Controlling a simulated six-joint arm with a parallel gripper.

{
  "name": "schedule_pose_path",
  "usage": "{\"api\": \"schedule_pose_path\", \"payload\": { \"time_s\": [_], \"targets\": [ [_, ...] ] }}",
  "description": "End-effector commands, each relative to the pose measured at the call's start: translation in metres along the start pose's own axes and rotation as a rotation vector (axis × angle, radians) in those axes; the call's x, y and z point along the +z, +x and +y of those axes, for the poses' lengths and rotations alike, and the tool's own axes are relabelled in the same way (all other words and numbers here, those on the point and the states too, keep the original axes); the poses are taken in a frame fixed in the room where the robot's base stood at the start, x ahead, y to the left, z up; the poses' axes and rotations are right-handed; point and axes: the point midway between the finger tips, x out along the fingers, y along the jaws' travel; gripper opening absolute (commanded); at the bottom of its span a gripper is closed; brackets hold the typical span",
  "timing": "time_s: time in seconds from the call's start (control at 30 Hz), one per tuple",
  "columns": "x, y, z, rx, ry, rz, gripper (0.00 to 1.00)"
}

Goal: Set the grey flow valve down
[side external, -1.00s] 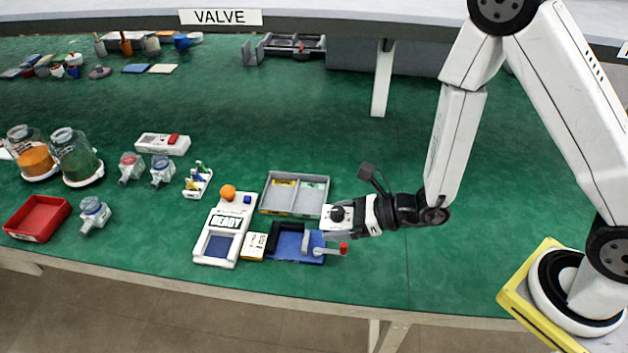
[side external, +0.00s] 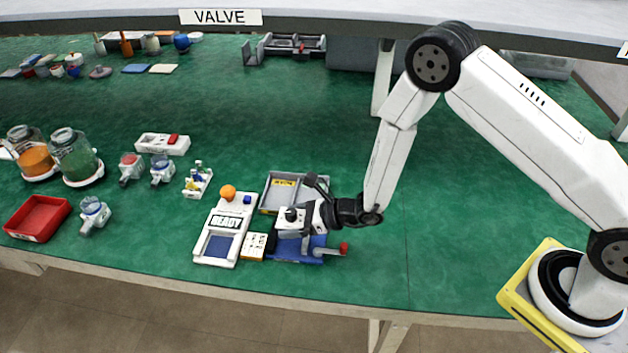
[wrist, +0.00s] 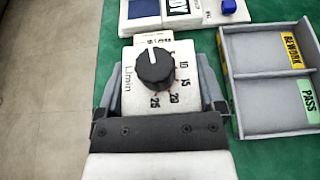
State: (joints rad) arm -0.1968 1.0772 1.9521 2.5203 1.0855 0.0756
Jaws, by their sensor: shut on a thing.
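The flow valve (side external: 294,228) is a pale block with a black knob on top. The wrist view shows its face (wrist: 133,101) with an L/min dial, the knob (wrist: 154,69) in the middle. My gripper (wrist: 165,95) is shut on it, one grey finger along each side. In the side view my gripper is over a blue fixture (side external: 305,258) that has a red-tipped lever (side external: 343,249) at its right. The valve and gripper hide much of the fixture. I cannot tell whether the valve touches it.
A grey two-compartment tray (wrist: 281,132) labelled REWORK and PASS stands beside my gripper. A white panel (side external: 240,211) reading READY and a small printed block (side external: 253,246) are left of the fixture. A red tray (side external: 38,219) is far left. Green table right of the fixture is clear.

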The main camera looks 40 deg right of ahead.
Motion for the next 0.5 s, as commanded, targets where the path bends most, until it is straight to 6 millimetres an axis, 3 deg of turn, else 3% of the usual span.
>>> {"api": "schedule_pose_path", "payload": {
  "time_s": [0.5],
  "targets": [
    [-0.008,0.014,-0.005,0.0,-0.001,-0.001,0.22]
  ]
}}
